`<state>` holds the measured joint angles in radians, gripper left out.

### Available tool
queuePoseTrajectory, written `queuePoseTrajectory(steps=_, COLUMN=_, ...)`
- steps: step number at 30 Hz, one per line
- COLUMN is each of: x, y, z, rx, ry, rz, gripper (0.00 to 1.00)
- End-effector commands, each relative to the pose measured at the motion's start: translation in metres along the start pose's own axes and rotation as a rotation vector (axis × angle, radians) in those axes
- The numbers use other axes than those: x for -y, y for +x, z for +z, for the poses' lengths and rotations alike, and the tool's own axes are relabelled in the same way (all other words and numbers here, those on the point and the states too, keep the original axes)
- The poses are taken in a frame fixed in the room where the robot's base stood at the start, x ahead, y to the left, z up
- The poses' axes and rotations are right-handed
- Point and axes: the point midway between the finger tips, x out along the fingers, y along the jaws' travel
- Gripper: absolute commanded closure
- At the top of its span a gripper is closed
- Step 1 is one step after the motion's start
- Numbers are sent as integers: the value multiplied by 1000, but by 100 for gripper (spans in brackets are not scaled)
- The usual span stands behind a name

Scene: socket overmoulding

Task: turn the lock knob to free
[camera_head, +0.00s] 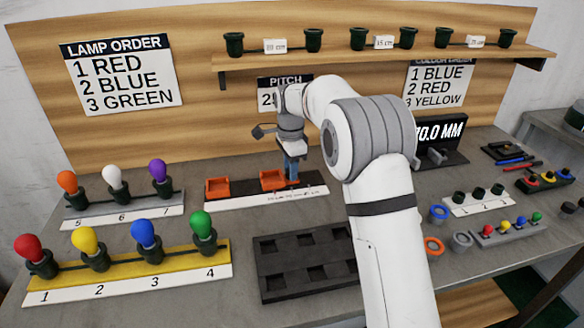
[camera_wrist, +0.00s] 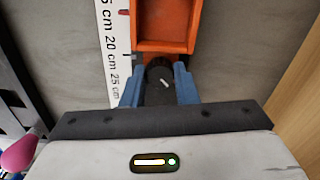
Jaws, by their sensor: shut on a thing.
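The lock knob (camera_wrist: 160,66) is a small dark round knob with a white mark on top, just below an orange block (camera_wrist: 165,25) in the wrist view. My gripper (camera_wrist: 160,88) has its blue fingers on both sides of the knob and is shut on it. In the head view my gripper (camera_head: 291,177) points down at the right end of the dark rail, beside the right orange block (camera_head: 272,180). The knob is hidden there by the fingers. A second orange block (camera_head: 217,187) sits further left on the rail.
A white ruler strip (camera_head: 268,198) runs along the front of the rail. Lamp racks with coloured bulbs (camera_head: 145,234) stand at the left. An empty dark tray (camera_head: 300,265) lies in front. A display (camera_head: 441,132) stands at the right, and a shelf (camera_head: 380,55) hangs above.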

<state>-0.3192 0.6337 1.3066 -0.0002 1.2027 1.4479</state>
Motion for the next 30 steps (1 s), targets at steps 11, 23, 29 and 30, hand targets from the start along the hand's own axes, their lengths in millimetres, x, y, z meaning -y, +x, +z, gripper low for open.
queuePoseTrajectory(steps=11, x=1, y=-2, z=-1, rx=-1, ry=-225, rz=-4, gripper=96)
queuePoseTrajectory(steps=23, x=1, y=-1, z=-1, rx=-1, ry=-228, rz=-5, gripper=64)
queuePoseTrajectory(steps=29, x=0, y=-1, z=-1, rx=-1, ry=-228, rz=-3, gripper=51)
queuePoseTrajectory(steps=30, x=0, y=-1, z=-1, rx=-1, ry=-228, rz=-3, gripper=51)
